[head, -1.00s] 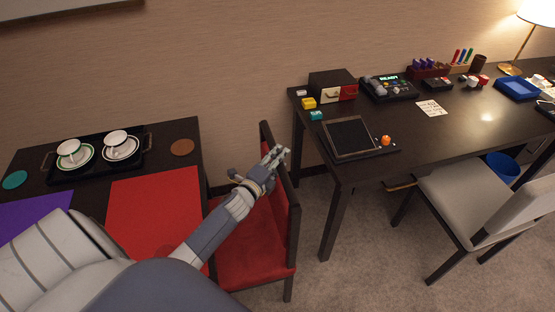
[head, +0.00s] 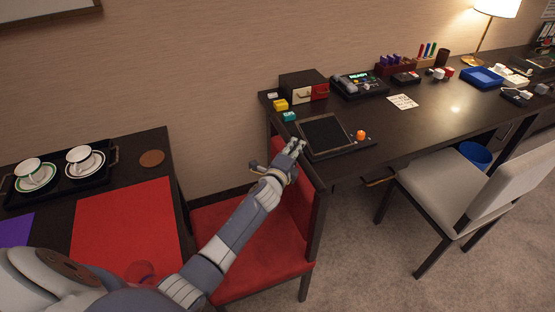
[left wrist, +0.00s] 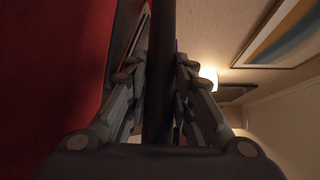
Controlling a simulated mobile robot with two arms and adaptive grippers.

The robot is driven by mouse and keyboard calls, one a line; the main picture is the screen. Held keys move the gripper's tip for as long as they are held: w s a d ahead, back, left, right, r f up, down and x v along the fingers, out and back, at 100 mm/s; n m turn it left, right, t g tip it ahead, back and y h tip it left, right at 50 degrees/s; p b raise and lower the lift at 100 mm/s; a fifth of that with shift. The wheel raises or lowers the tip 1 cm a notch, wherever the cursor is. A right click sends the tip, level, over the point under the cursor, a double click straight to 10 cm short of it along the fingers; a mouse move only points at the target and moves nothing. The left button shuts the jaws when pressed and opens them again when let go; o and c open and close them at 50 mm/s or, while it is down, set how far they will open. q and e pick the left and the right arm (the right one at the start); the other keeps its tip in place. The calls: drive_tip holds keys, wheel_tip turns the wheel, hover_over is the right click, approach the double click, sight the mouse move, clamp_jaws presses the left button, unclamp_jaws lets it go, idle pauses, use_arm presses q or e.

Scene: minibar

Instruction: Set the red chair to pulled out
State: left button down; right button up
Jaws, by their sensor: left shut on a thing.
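The red chair (head: 268,258) has a red seat and backrest and a dark frame. It stands between the small table on the left and the long dark desk, its backrest beside the desk's left end. My left gripper (head: 293,147) is at the top of the backrest. In the left wrist view, my left gripper (left wrist: 160,80) is shut on the dark top rail of the chair, with the red backrest filling the left side. My right gripper is not in view.
The small table (head: 165,225) has a red mat (head: 125,225) and a tray (head: 108,178) with cups. The desk (head: 440,105) holds a tablet (head: 326,132) and small items near the chair back. A grey chair (head: 435,190) stands right.

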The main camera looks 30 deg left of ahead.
use_arm(q)
drive_tip(key=shift+d+r, duration=0.1)
drive_tip(key=c, duration=1.4)
unclamp_jaws()
drive_tip(key=shift+w, duration=0.1)
drive_tip(key=shift+o, duration=0.2)
drive_tip(key=shift+s, duration=0.5)
drive_tip(key=s+d+r, duration=0.1)
drive_tip(key=s, duration=1)
drive_tip(key=shift+r, duration=0.25)
